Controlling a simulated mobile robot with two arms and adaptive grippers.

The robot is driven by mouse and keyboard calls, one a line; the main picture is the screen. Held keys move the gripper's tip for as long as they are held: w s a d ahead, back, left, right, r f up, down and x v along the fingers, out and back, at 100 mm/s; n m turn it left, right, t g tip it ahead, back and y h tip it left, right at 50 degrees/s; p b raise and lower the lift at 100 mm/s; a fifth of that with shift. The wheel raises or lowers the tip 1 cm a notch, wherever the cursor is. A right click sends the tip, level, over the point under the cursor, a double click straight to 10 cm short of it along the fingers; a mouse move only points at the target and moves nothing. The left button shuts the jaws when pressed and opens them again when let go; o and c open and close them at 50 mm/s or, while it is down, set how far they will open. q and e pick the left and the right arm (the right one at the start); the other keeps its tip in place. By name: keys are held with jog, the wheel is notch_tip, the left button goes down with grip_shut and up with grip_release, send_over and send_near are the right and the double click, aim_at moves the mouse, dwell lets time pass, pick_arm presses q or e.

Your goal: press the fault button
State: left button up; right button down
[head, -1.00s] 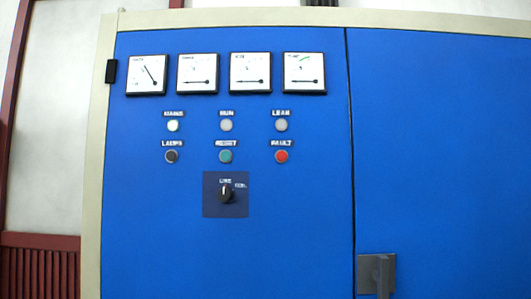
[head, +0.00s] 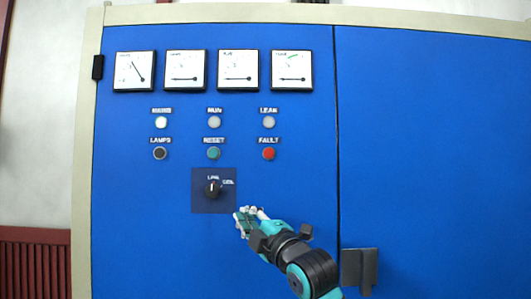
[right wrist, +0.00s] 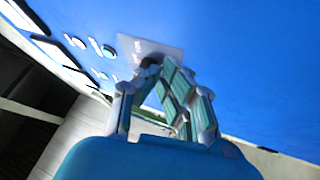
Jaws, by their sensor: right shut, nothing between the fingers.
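The fault button (head: 268,153) is a round red button under the FAULT label, at the right end of the lower row on the blue cabinet (head: 420,140). My right gripper (head: 243,218) is in front of the cabinet, below the fault button and to the right of the rotary switch. It is shut and empty. In the right wrist view my right gripper (right wrist: 168,85) points toward the panel, with the switch plate (right wrist: 150,48) beyond its fingertips. The fault button cannot be made out there. My left gripper is not in view.
The green reset button (head: 214,153) and black lamps button (head: 160,153) share the fault button's row. Three lamps sit above, then several gauges (head: 238,70). The rotary switch (head: 212,188) is close to my gripper. A grey door handle (head: 359,268) sits low at the right.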

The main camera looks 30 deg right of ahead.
aim_at(267, 154)
jog(key=s+r+n+t, duration=0.1)
jog(key=s+r, duration=0.2)
jog(key=r, duration=0.4)
jog(key=s+r+n+t+y, duration=0.1)
jog(key=s+r+n+t, duration=0.1)
jog(key=s+r, duration=0.2)
notch_tip(267, 154, up, 3)
jog(key=shift+s+d, duration=0.2)
jog(key=shift+d, duration=0.15)
jog(key=shift+w, duration=0.1)
jog(key=shift+w+d+p, duration=0.55)
jog(key=shift+w+d, duration=0.2)
jog(key=shift+w, duration=0.5)
jog(key=shift+w+d+p, duration=0.55)
jog(key=shift+w+d, duration=0.25)
jog(key=shift+w, duration=0.4)
jog(key=shift+w+d+p, duration=0.55)
jog(key=shift+w+d, duration=0.2)
jog(key=shift+w, duration=0.5)
jog(key=shift+w+h, duration=0.1)
jog(key=shift+h, duration=0.2)
jog(key=shift+w+d+p, duration=0.2)
jog(key=shift+w+p, duration=0.05)
jog(key=shift+p, duration=0.1)
